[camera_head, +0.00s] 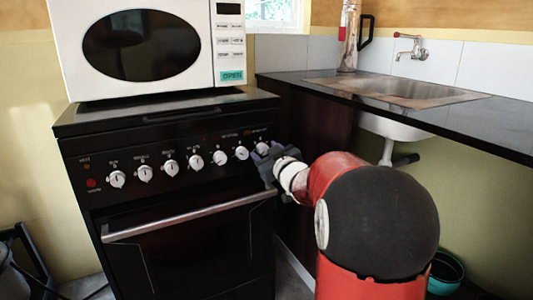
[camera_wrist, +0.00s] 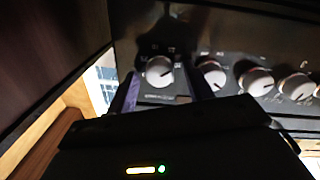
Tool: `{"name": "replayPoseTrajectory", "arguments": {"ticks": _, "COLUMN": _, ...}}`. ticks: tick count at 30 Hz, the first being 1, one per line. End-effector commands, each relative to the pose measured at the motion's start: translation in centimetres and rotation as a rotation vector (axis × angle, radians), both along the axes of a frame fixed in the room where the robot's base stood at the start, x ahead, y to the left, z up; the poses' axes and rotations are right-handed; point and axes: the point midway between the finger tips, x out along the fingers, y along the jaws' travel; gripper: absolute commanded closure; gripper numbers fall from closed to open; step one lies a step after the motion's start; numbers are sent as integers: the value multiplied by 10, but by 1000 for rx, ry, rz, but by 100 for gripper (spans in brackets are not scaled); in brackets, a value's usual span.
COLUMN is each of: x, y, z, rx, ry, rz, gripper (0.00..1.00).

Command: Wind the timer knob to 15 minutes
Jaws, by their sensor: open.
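The black stove front carries a row of white knobs. The rightmost knob (camera_head: 262,149) is partly hidden by my gripper in the head view. In the wrist view this knob (camera_wrist: 159,71) is the leftmost of the row and lies between my two fingers. My gripper (camera_wrist: 165,90) is open, one finger on each side of the knob; whether they touch it I cannot tell. My gripper (camera_head: 270,165) also shows in the head view, against the right end of the panel. The markings are too small to read, so I cannot tell which knob is the timer or its setting.
The neighbouring knob (camera_head: 241,153) is close to the left in the head view. The oven door handle (camera_head: 190,217) runs below the panel. A white microwave (camera_head: 150,45) stands on the stove. A dark counter (camera_head: 330,83) with a sink is close on the right.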

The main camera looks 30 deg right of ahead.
Motion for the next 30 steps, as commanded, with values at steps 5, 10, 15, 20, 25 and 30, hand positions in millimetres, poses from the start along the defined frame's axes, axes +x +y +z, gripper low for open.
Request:
{"name": "replayPoseTrajectory", "arguments": {"ticks": 5, "x": -4, "y": 0, "z": 1, "rx": -1, "ry": 0, "rz": -1, "gripper": 49}}
{"name": "replayPoseTrajectory", "arguments": {"ticks": 10, "x": -29, "y": 0, "z": 0, "rx": -1, "ry": -1, "rz": -2, "gripper": 49}}
{"name": "replayPoseTrajectory", "arguments": {"ticks": 15, "x": -58, "y": 1, "z": 1, "rx": -2, "ry": -1, "rz": -1, "gripper": 49}}
{"name": "replayPoseTrajectory", "arguments": {"ticks": 20, "x": -74, "y": 1, "z": 0, "rx": -1, "ry": 0, "rz": 0, "gripper": 49}}
{"name": "replayPoseTrajectory", "arguments": {"ticks": 25, "x": -78, "y": 1, "z": 0, "rx": 0, "ry": 0, "rz": 1, "gripper": 49}}
{"name": "replayPoseTrajectory", "arguments": {"ticks": 30, "x": -78, "y": 1, "z": 0, "rx": 0, "ry": 0, "rz": 0, "gripper": 48}}
